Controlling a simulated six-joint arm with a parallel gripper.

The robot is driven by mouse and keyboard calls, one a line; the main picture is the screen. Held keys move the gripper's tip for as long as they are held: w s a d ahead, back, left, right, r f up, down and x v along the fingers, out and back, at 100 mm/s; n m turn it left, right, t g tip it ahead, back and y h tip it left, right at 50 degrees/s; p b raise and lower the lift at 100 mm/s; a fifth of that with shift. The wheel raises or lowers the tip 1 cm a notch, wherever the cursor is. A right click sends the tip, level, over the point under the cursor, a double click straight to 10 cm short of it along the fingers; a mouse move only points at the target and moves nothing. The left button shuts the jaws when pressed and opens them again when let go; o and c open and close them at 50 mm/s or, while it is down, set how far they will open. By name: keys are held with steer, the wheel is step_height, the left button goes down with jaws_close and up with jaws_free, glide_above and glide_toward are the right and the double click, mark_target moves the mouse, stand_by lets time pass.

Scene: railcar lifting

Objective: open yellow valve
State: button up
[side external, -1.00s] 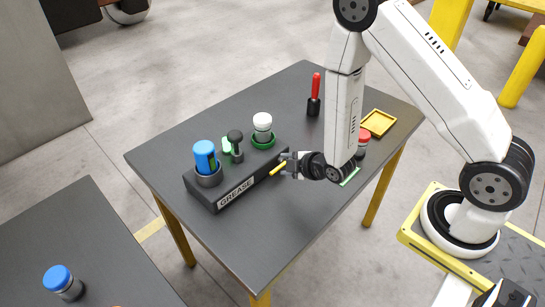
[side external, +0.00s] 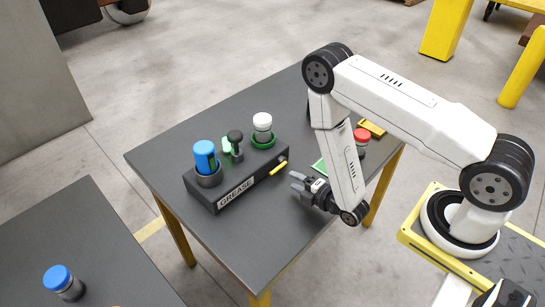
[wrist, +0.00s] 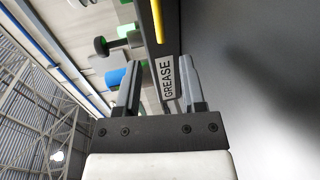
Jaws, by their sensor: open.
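The yellow valve (side external: 279,167) is a short bar handle on the front face of the black GREASE box (side external: 222,199), near its right end. It lies slanted, close to the line of the box's edge. My gripper (side external: 296,181) is open and empty, low over the table, to the right of and slightly below the handle, with a gap between them. In the wrist view the yellow handle (wrist: 157,20) shows at the top, beyond the open fingers (wrist: 160,75), with the GREASE label between the fingers.
The box holds a blue-capped bottle (side external: 205,155), a black knob (side external: 235,143) and a white-capped container (side external: 262,125) in a green ring. A red-capped jar (side external: 361,140) and a yellow tray (side external: 373,128) stand behind my arm. The table's front area (side external: 255,235) is clear.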

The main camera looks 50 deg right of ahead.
mark_target(276, 171)
steer(key=shift+w+f, duration=0.25)
steer(key=shift+w, duration=1)
steer(key=shift+w+f, duration=0.25)
steer(key=shift+w, duration=1.05)
steer(key=shift+w+f, duration=0.25)
steer(key=shift+w, duration=1)
jaws_close()
